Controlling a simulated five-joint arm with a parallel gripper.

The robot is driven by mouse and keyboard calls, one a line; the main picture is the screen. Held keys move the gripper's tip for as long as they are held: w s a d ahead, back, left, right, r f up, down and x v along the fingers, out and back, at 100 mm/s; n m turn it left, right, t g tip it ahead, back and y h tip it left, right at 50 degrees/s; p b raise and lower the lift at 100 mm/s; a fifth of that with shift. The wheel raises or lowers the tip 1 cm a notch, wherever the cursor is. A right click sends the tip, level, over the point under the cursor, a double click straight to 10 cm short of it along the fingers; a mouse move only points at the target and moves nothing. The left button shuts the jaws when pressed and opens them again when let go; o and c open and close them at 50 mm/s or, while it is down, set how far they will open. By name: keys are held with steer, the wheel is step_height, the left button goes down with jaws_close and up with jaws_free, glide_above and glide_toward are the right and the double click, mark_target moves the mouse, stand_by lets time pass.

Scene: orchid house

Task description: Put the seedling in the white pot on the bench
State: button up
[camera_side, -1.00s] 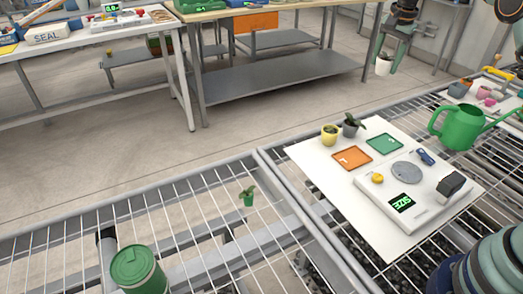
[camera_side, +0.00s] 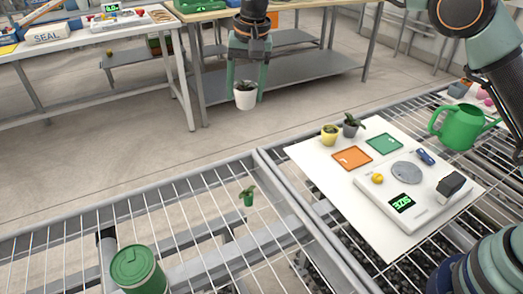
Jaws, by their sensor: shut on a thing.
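My gripper (camera_side: 246,88) is shut on the white pot (camera_side: 246,100), which holds a dark green seedling (camera_side: 243,86). The pot hangs upright between the two green fingers, in the air. In the picture it lies above the far edge of the wire mesh bench (camera_side: 190,215), against the floor. How far it is above or behind the bench I cannot tell. A small green pot with a plant (camera_side: 248,197) sits at the mesh of the bench, lower in the picture and apart from my gripper.
A white board (camera_side: 310,165) on the right bench carries a yellow pot (camera_side: 330,136), a dark grey pot (camera_side: 350,130), orange (camera_side: 352,158) and green squares (camera_side: 384,143) and a device (camera_side: 425,211). A green watering can (camera_side: 460,127) stands behind right. A green canister (camera_side: 138,270) is front left. Much left mesh is bare.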

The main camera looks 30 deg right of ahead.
steer(key=s+a+n, duration=0.3)
steer(key=s+a, duration=0.3)
steer(key=a, duration=0.4)
steer(key=s+a+n, duration=0.2)
steer(key=s+a, duration=0.4)
steer(key=a, duration=0.3)
steer(key=shift+g, duration=0.3)
step_height(320, 180, down, 20)
steer(key=shift+s+a+r, duration=0.1)
steer(key=shift+s, duration=0.05)
steer(key=shift+f, duration=0.2)
steer(key=o, duration=1.4)
